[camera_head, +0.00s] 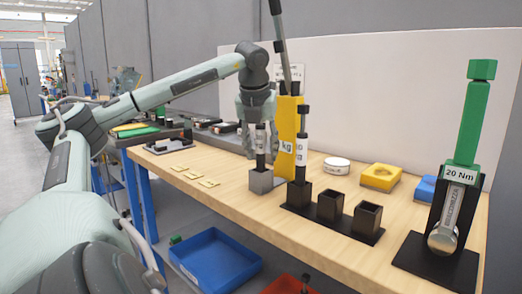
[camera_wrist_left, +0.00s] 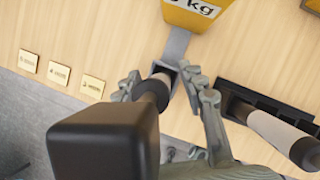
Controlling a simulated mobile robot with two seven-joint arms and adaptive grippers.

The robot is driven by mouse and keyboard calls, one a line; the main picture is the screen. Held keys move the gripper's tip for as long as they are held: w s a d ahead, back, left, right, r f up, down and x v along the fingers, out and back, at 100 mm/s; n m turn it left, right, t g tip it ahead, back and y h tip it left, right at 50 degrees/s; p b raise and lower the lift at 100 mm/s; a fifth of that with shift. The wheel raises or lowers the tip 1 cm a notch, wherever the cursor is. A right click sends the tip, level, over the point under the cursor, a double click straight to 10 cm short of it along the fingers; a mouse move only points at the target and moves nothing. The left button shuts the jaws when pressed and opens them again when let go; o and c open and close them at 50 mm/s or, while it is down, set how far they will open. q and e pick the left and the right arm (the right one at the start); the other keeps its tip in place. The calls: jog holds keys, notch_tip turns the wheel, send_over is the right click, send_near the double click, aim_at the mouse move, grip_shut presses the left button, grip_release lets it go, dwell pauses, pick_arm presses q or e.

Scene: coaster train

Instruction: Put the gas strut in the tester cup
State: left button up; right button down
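The gas strut (camera_head: 260,158), black with a pale label, stands upright with its lower end in the grey square tester cup (camera_head: 260,181). The cup sits at the foot of the yellow tester (camera_head: 288,140), marked "kg", with a long dark lever above. My left gripper (camera_head: 257,138) points down around the strut. In the left wrist view, its fingers (camera_wrist_left: 163,84) lie on either side of the strut (camera_wrist_left: 152,88), apparently spread with gaps. A large black block on top of the strut hides part of that view. The right gripper is not in view.
A black holder (camera_head: 333,228) with three square sockets stands right of the cup; its left socket holds another strut (camera_head: 302,148). A green-handled torque tool (camera_head: 467,140) stands far right. Small tags (camera_head: 187,173) lie left. Blue (camera_head: 215,258) and red bins sit below the table.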

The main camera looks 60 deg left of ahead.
pick_arm(q)
jog(key=shift+r, duration=0.15)
jog(key=p+v, duration=0.1)
jog(key=v, duration=1.1)
jog(key=shift+p, duration=0.3)
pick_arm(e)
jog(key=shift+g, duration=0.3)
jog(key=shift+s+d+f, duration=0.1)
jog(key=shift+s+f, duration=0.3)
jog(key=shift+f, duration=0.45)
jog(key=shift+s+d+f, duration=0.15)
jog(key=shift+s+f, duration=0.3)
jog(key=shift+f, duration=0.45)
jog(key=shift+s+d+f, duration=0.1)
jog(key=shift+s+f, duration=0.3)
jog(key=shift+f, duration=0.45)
